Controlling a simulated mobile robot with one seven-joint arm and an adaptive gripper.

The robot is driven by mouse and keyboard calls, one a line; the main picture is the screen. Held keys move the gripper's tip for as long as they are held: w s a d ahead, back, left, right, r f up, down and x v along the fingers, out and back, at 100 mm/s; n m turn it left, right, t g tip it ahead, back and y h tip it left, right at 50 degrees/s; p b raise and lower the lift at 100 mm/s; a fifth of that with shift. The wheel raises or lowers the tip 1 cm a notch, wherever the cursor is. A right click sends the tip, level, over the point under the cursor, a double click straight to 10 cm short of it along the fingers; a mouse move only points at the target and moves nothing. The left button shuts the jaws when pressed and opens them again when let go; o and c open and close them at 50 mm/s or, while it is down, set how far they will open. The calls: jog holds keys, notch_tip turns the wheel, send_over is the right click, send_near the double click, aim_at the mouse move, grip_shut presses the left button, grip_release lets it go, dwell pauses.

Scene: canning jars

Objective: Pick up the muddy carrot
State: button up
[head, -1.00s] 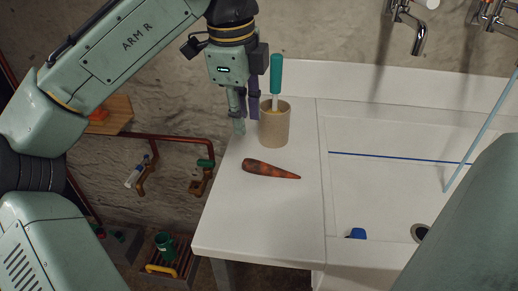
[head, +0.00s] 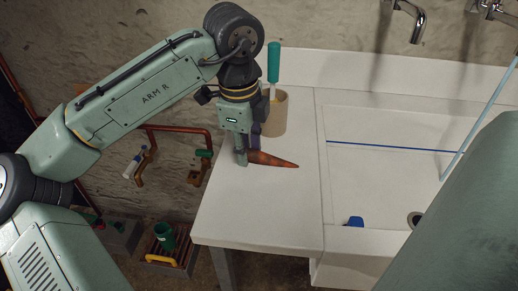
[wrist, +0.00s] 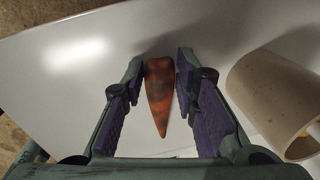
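The muddy carrot (head: 272,159), orange with dark smears, lies on the white counter with its thin end to the right in the head view. My gripper (head: 247,153) is lowered at its thick left end, which a finger partly hides. In the wrist view the carrot (wrist: 160,92) lies between the two purple-padded fingers of my gripper (wrist: 161,72), tip pointing toward the camera. The fingers stand apart, with a thin gap on each side of the carrot. Whether the carrot is touched cannot be told for certain.
A tan cup (head: 275,112) with a green-handled tool (head: 273,62) stands just behind my gripper; the cup also shows close to the right finger in the wrist view (wrist: 262,95). A white sink (head: 385,180) lies to the right. The counter in front is clear.

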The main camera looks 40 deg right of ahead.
jog(key=shift+c, duration=0.2)
jog(key=c, duration=0.5)
jog(key=shift+o, duration=0.2)
jog(key=shift+r, duration=0.1)
